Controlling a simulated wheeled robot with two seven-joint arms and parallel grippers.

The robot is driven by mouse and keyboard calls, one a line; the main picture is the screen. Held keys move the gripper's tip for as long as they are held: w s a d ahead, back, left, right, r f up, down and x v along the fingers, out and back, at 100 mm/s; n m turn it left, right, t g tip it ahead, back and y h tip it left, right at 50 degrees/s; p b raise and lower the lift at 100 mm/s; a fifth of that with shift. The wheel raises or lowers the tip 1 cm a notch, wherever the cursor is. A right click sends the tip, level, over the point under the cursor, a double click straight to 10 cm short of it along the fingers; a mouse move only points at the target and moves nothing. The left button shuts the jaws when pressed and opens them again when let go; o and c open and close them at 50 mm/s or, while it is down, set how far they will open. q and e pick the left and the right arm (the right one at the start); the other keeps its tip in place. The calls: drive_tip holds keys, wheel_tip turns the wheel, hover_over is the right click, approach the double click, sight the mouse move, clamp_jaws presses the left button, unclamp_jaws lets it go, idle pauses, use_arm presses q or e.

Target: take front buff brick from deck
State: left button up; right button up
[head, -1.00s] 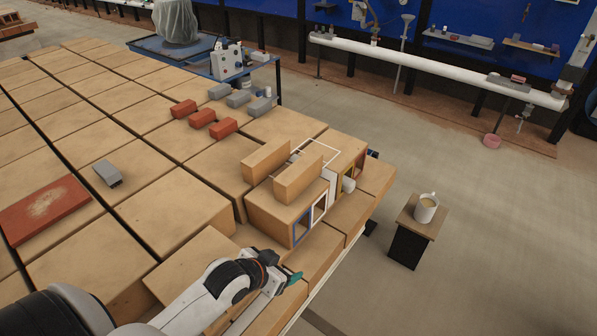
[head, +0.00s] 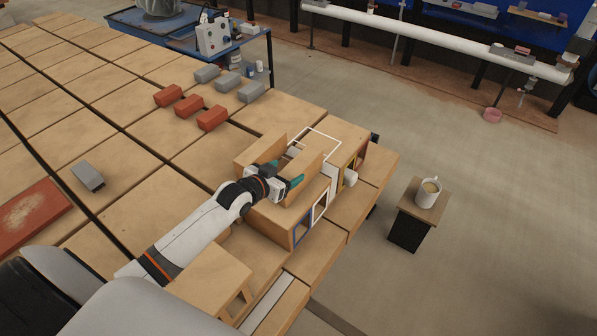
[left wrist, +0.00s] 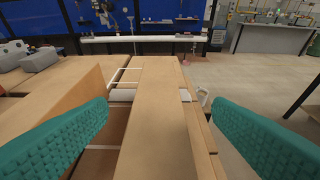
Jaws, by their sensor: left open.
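The front buff brick (head: 318,163) is the nearer one, partly hidden by my left gripper (head: 284,175). In the left wrist view this brick (left wrist: 155,125) runs away from me between the teal fingers (left wrist: 160,108), with a gap on each side. My left gripper is open at its near end and does not hold it. The rear buff brick (head: 256,153) is behind; it shows at the left in the wrist view (left wrist: 65,105). My right gripper is out of view.
White outlines (head: 318,134) mark the deck behind the bricks. Several red bricks (head: 212,117) and grey bricks (head: 251,92) lie farther back left. A small stand (head: 414,207) with a mug (head: 428,192) is at the right, and open floor surrounds it.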

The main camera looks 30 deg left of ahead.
sight(297, 166)
use_arm(q)
drive_tip(key=p+x, duration=0.1)
drive_tip(key=x, duration=0.2)
drive_tip(key=shift+w+a, duration=0.15)
drive_tip(key=shift+w, duration=0.05)
drive_tip(key=shift+p+x, duration=0.3)
drive_tip(key=shift+x, duration=0.8)
drive_tip(key=shift+w+f, duration=0.2)
drive_tip(key=shift+f, duration=0.15)
drive_tip(key=shift+s, duration=0.1)
drive_tip(key=shift+r, duration=0.1)
drive_tip(key=c, duration=1.5)
drive_tip(key=shift+r, duration=0.2)
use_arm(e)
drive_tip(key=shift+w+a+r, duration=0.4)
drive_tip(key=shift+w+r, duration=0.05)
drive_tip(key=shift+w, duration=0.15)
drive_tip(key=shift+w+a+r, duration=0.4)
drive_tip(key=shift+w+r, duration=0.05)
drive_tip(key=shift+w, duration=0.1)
